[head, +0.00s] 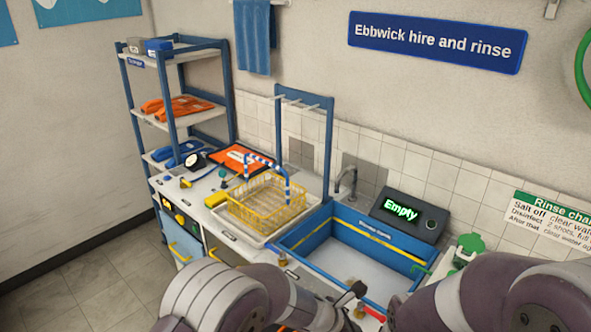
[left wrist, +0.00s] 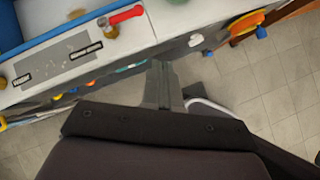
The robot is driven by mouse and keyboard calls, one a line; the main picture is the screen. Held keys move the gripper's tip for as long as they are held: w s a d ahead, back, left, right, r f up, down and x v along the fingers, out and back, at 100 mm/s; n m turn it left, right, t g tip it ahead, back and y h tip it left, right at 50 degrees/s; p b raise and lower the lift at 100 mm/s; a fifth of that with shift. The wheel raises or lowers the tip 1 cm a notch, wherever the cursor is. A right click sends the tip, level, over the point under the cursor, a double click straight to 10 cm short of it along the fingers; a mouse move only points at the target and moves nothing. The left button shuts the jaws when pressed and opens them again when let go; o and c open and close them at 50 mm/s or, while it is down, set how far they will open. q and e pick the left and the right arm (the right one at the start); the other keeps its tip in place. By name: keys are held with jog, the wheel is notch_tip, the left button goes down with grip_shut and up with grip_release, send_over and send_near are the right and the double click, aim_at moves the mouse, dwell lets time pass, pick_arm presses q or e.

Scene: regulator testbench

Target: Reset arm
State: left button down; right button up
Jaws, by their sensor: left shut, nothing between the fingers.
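My left gripper (left wrist: 159,68) shows in the left wrist view with its fingers together and nothing between them. It is in front of the bench's front edge, over the floor. A red-handled brass valve (left wrist: 126,15) is on the bench top, up and to the left of the fingertips and apart from them. The red handle also shows in the head view (head: 375,314) between my arms. My right gripper is in neither view.
The bench holds a blue-rimmed sink (head: 345,268), a yellow wire basket (head: 262,203) and a display reading "Empty" (head: 402,212). A blue shelf rack (head: 168,92) stands at the left. In the left wrist view the floor (left wrist: 275,95) at the right is clear.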

pick_arm(q)
jog(key=s+a+m+g+y, duration=0.3)
jog(key=s+a+m, duration=0.4)
jog(key=a+m, duration=0.4)
jog(key=s+a+r+m+y, duration=0.1)
jog(key=s+a+r+m, duration=0.1)
jog(key=a, duration=0.5)
jog(key=s+a+r+m+t+y, duration=0.1)
jog(key=s+a+r+m, duration=0.1)
jog(key=a, duration=0.6)
jog(key=s+a+r+m+y, duration=0.2)
jog(key=a+m, duration=0.3)
jog(key=a, duration=0.3)
jog(key=shift+s+a+r+m, duration=0.2)
jog(key=shift+s+r+m, duration=0.1)
jog(key=shift+r, duration=0.45)
